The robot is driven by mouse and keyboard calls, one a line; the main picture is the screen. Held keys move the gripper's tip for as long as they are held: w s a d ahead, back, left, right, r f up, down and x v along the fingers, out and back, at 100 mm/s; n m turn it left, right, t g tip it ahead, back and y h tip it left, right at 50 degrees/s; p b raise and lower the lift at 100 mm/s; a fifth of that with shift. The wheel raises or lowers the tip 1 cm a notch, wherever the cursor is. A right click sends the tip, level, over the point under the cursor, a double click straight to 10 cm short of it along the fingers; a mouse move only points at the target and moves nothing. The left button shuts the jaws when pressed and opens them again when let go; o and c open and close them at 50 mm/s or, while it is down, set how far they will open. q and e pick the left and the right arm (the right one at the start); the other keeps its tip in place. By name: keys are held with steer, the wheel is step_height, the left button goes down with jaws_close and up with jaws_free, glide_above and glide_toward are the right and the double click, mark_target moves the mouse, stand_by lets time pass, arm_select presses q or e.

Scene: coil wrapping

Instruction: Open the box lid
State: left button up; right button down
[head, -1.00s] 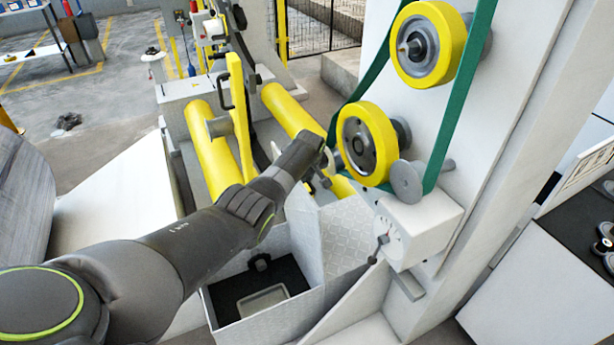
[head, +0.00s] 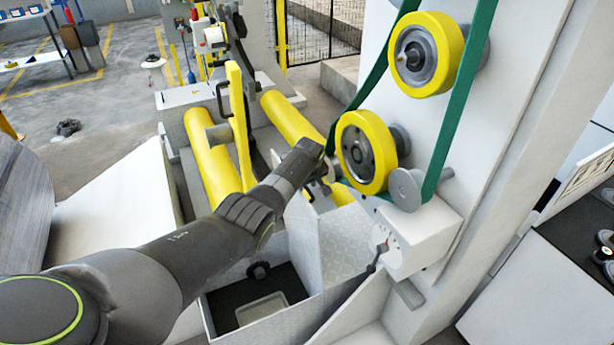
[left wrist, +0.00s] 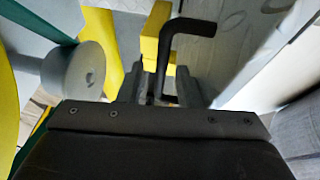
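My left arm reaches across the head view, and my left gripper (head: 322,188) is beside the lower yellow wheel, partly hidden by the arm's end. In the left wrist view its two fingers (left wrist: 162,88) are apart, with a black bent handle (left wrist: 178,55) between and beyond them. I cannot tell whether the fingers touch the handle. A pale patterned metal panel (head: 345,240) stands below the gripper, beside a grey box (head: 270,328) with a dark inside. Which part is the lid is not clear. My right gripper is not in view.
Two yellow wheels (head: 432,85) with a green belt (head: 465,95) are on the white machine at right. A grey disc roller (head: 404,190) and a dial housing (head: 420,235) sit close to the gripper. Yellow rollers (head: 210,150) lie behind the arm.

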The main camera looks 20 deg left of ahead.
arm_select(q)
steer(key=shift+s+d+r+p, duration=0.1)
steer(key=shift+s+r+p, duration=0.1)
steer(key=shift+r+p, duration=0.25)
steer(key=v, duration=1.6)
steer(key=shift+p, duration=0.35)
steer(key=shift+s+r, duration=0.1)
steer(key=shift+r, duration=0.05)
steer(key=shift+c, duration=0.4)
